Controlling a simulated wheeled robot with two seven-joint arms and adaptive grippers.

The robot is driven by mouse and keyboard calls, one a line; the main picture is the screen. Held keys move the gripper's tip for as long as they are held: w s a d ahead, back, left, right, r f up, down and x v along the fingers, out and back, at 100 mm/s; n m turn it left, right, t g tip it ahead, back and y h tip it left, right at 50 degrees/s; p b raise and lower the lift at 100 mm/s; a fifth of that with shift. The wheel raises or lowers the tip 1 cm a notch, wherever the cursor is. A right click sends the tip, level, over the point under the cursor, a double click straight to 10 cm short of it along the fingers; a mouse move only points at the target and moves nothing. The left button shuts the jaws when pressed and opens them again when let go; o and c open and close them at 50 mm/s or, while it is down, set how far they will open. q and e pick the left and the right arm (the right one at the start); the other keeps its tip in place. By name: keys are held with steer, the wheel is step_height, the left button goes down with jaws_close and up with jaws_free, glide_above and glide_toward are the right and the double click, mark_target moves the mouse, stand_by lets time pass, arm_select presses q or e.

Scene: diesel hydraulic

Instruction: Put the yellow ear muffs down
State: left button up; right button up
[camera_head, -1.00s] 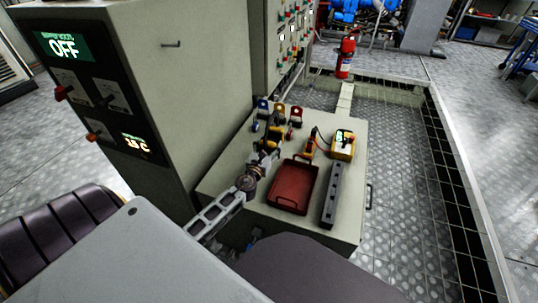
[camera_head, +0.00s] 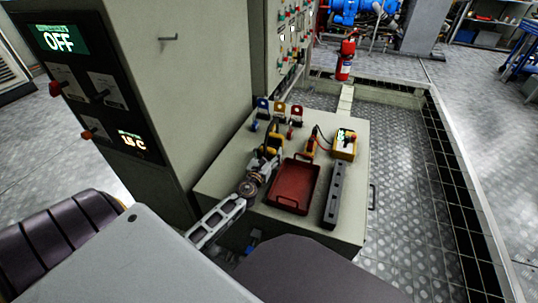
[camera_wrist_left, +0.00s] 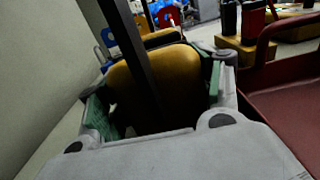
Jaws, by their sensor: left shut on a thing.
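The yellow ear muffs (camera_head: 272,139), with a black band, are at the back left of the grey-green bench top (camera_head: 229,176). My left gripper (camera_head: 268,153) is shut on them. In the left wrist view, a yellow cup (camera_wrist_left: 182,78) sits between the green-padded fingers (camera_wrist_left: 160,95), and the dark band crosses in front of it. I cannot tell whether the muffs touch the bench top. My right gripper is not in view.
A red tray (camera_head: 291,204) lies right of my left gripper, beside a long grey block (camera_head: 333,195). A yellow meter (camera_head: 345,143) and a red-yellow tool (camera_head: 311,148) lie behind. Blue, yellow and red holders (camera_head: 297,112) stand at the back. A tall cabinet (camera_head: 195,90) rises at left.

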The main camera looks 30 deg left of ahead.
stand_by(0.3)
arm_select(q)
steer(key=o, duration=0.9)
steer(key=shift+f, duration=0.1)
steer(key=shift+v, duration=5.95)
steer(key=shift+d, duration=0.1)
